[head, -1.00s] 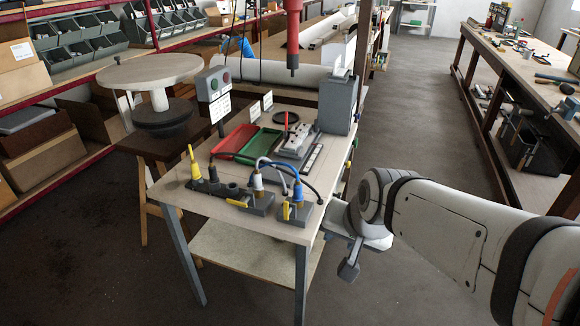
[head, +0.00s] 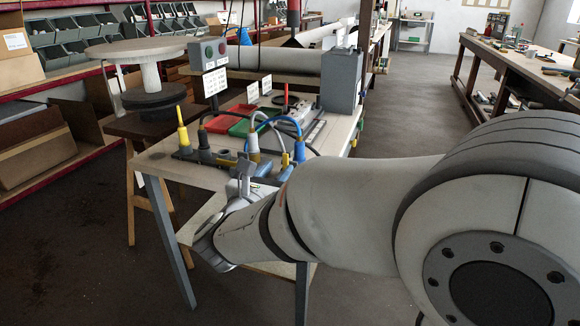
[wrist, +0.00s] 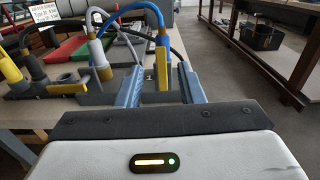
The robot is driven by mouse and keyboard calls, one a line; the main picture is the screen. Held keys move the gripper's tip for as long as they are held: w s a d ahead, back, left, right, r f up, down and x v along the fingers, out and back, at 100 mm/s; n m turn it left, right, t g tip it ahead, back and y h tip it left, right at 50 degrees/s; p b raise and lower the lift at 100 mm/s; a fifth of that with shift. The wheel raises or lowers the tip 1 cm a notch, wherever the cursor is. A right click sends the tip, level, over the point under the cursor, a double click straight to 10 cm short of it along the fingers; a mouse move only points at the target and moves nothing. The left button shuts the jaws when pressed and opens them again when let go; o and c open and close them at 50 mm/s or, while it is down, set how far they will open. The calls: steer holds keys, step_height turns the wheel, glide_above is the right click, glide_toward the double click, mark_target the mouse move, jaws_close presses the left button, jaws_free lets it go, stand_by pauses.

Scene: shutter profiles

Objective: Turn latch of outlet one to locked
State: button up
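Two grey outlets with yellow latches sit at the table's front edge. The left one holds a white plug (head: 253,143), which also shows in the wrist view (wrist: 98,56).
A yellow plug (head: 183,134) stands at the table's left. Red and green trays (head: 233,122), cables and a grey box (head: 341,80) lie behind the outlets. The floor right of the table is clear.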

mark_target(285, 161)
steer(key=x, duration=0.7)
steer(key=shift+w+d, duration=0.2)
steer(key=shift+w, duration=0.05)
